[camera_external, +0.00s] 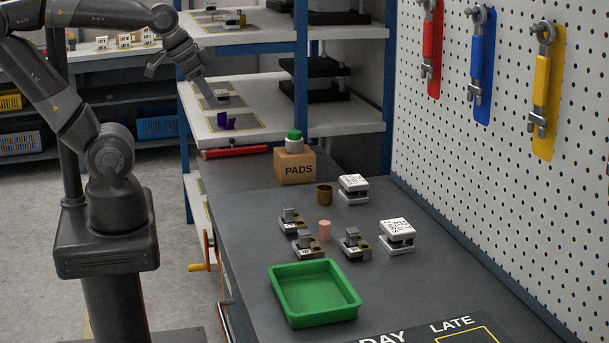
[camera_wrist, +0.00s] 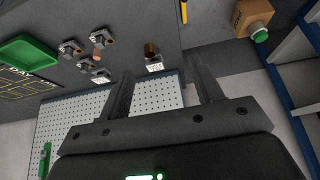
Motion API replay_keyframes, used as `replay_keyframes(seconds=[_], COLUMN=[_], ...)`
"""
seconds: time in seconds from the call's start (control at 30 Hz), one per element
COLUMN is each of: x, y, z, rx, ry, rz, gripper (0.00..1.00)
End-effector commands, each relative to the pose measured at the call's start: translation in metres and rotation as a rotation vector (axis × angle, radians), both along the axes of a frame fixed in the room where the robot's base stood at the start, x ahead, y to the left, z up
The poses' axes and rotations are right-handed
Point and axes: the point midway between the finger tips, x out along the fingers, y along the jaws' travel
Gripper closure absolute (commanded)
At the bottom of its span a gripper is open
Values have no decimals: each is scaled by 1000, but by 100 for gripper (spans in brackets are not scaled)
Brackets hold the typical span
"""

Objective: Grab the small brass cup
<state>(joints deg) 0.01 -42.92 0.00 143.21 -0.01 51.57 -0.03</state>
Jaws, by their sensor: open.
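The small brass cup (camera_external: 324,194) stands upright on the grey workbench, behind a pink cylinder (camera_external: 325,230) and beside a white-topped block (camera_external: 353,188). In the wrist view the cup (camera_wrist: 151,50) shows beyond and between my fingers, its lower details too small to tell. My gripper (camera_external: 178,76) is at the upper left in the external view, high and well away from the cup, in front of the shelving. In the wrist view my gripper (camera_wrist: 163,85) has its two fingers spread wide with nothing between them.
A cardboard PADS box (camera_external: 295,167) with a green-topped item stands behind the cup. Several small grey fixtures (camera_external: 308,246), another white-topped block (camera_external: 397,234) and a green tray (camera_external: 314,293) are in front. A pegboard (camera_external: 500,130) bounds the bench's right side.

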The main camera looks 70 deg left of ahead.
Motion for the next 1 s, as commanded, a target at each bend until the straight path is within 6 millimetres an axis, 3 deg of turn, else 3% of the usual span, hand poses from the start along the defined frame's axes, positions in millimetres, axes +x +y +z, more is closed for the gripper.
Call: replay_keyframes(seconds=[0.17,0.57,0.77,1.0], x=[15,110,160,217], y=[-2,-19,-31,-48], z=[1,-12,-36,-81], rx=[-9,-55,-71,-81], ry=[30,201,288,390], rz=[15,120,180,253], gripper=[40,40,40,40])
